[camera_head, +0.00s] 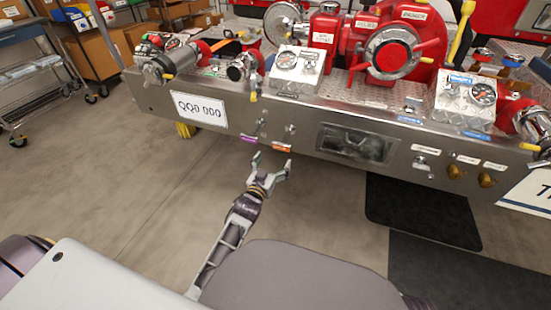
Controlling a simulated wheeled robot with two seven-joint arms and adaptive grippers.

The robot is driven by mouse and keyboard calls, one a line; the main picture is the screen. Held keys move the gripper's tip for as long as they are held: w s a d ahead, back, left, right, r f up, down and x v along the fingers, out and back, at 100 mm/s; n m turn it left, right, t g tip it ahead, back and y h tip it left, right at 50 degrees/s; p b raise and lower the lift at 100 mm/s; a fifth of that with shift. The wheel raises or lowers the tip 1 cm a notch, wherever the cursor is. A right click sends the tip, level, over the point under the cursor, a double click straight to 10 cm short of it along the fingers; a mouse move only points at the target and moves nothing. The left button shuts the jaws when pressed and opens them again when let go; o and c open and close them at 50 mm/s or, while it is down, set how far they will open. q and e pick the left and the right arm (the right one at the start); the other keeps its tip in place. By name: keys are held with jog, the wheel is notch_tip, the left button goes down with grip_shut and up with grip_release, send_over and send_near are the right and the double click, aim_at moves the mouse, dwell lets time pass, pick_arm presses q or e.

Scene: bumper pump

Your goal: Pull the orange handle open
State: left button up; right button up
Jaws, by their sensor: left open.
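A small orange piece (281,146), which looks like the orange handle or its label, is on the lower front face of the steel bumper (225,140). A small metal knob or lever (290,130) sits just above it. My left gripper (272,161) is open and empty, with its fingers pointing up toward the bumper. Its fingertips are just below the orange piece in the picture. The right fingertip appears close to it, but I cannot tell whether they touch. My right gripper is not in view.
A purple piece (248,139) sits left of the orange one. A dark recessed panel (355,144) is to the right. The red pump (390,45) and gauges stand on top of the bumper. The floor (120,180) to the left is clear; a cart (35,75) stands farther left.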

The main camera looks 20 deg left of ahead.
pick_arm(q)
jog(key=shift+s, duration=1.7)
jog(key=shift+f, duration=0.1)
notch_tip(320, 180, down, 8)
jog(key=s+a+g+y, duration=0.1)
jog(key=s+a+g, duration=0.15)
jog(key=g, duration=0.35)
jog(key=s+d+m+g+h, duration=0.1)
jog(key=s+d+g+h, duration=0.2)
jog(key=s, duration=0.5)
jog(key=s+d+m+g, duration=0.1)
jog(key=s+d+g, duration=0.2)
jog(key=s+d, duration=0.4)
jog(key=s+a+f+g+p, duration=0.1)
jog(key=s+f, duration=0.3)
jog(key=s, duration=0.4)
jog(key=shift+s+g, duration=0.35)
jog(key=shift+g, duration=0.05)
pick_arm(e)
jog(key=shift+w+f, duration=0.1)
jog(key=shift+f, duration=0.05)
